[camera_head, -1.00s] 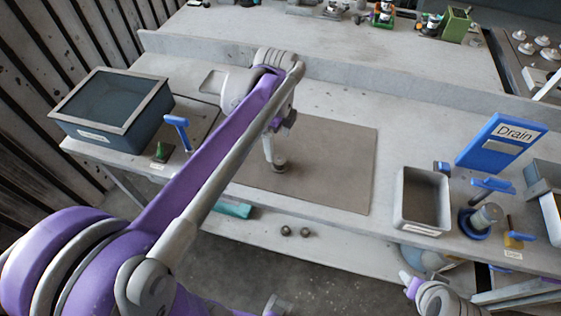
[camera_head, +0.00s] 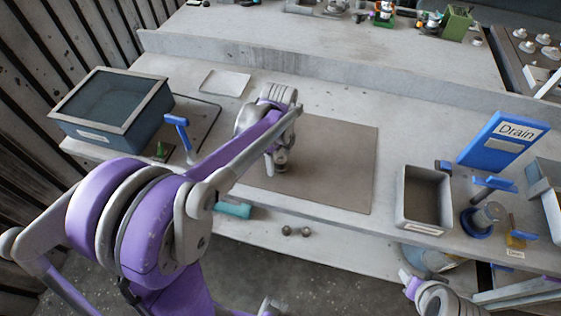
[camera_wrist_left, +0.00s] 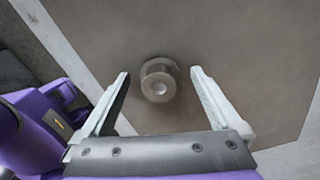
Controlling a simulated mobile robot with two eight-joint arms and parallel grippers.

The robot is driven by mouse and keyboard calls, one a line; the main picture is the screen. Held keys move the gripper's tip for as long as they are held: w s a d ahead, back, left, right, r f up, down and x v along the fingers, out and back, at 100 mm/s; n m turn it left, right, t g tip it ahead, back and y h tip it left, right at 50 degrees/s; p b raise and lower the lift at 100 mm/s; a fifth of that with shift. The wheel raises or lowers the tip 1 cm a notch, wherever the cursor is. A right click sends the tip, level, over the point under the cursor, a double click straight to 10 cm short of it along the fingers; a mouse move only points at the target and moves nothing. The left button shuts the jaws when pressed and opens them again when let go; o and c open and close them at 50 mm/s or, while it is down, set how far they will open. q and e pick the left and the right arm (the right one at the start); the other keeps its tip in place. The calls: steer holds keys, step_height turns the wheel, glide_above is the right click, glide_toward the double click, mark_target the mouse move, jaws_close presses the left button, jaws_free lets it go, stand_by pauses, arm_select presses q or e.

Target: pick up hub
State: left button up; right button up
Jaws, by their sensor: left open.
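The hub (camera_head: 281,168) is a small grey-brown round part standing on the brown mat (camera_head: 340,165). In the left wrist view the hub (camera_wrist_left: 158,82) shows from above as a flanged spool with a pale centre hole. My left gripper (camera_head: 280,155) is over the hub in the head view, and its wrist partly hides the hub there. In the left wrist view my left gripper (camera_wrist_left: 160,74) is open, with one pale finger on each side of the hub and a gap on both sides. Part of my right arm shows at the bottom right; its gripper cannot be made out.
A dark blue bin (camera_head: 112,139) stands at the left of the grey bench. A grey open tray (camera_head: 424,228), a blue Drain sign (camera_head: 500,140) and blue-handled parts (camera_head: 486,215) stand at the right. A teal item (camera_head: 234,211) and two small round parts (camera_head: 295,231) lie lower down.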

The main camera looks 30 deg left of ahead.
mark_target(279, 158)
arm_select(q)
jaws_close()
stand_by(0.5)
step_height(279, 158, up, 10)
steer(key=shift+f+p, duration=0.1)
steer(key=shift+p, duration=0.2)
steer(key=shift+s, duration=0.1)
